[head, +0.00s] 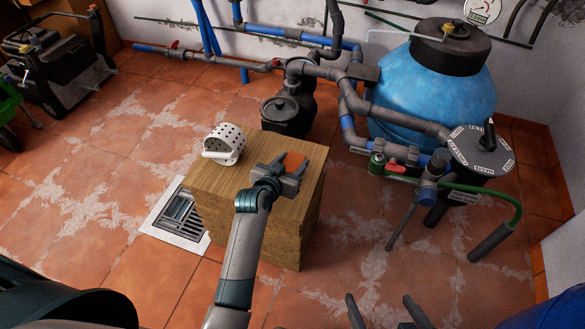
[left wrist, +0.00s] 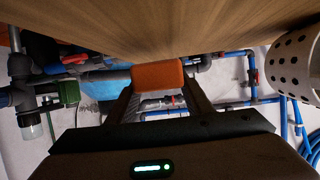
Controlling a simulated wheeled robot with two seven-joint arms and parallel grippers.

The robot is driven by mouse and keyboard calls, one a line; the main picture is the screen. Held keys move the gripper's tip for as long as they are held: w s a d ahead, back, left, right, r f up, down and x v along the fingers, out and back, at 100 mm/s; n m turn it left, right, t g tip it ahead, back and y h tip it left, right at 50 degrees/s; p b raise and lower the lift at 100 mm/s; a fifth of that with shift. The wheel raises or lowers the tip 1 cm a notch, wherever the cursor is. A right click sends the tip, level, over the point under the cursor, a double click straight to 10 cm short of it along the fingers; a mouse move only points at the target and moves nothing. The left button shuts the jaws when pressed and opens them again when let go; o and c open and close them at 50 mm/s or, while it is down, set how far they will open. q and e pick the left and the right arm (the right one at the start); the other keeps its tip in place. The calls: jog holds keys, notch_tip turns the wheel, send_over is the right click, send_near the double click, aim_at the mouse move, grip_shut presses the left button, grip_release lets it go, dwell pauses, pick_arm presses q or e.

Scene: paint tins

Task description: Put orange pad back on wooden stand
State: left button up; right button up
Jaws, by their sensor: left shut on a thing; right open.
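The orange pad (head: 294,160) is between the fingertips of my left gripper (head: 289,164), over the right part of the wooden stand's top (head: 230,179) in the head view. My left gripper is shut on the pad. In the left wrist view the pad (left wrist: 158,75) sits between the two fingers, beside the edge of the wood surface (left wrist: 150,25). I cannot tell whether the pad touches the stand. My right gripper (head: 386,312) is open and empty at the bottom of the head view, apart from the stand.
A white perforated basket (head: 224,145) stands on the stand's left back part. A dark pump (head: 288,112), pipes and a blue tank (head: 432,85) are behind and to the right. A floor grate (head: 180,215) lies left of the stand. The tiled floor at left is mostly clear.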

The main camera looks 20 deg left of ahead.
pick_arm(q)
jog(key=shift+f, duration=1.3)
pick_arm(e)
jog(key=shift+s+d+f+g, duration=0.15)
jog(key=shift+s+f+g, duration=0.1)
jog(key=shift+f+g, duration=0.05)
pick_arm(q)
jog(key=shift+f, duration=0.15)
jog(key=o, duration=1)
pick_arm(e)
jog(key=shift+w+r, duration=0.15)
jog(key=shift+w, duration=0.1)
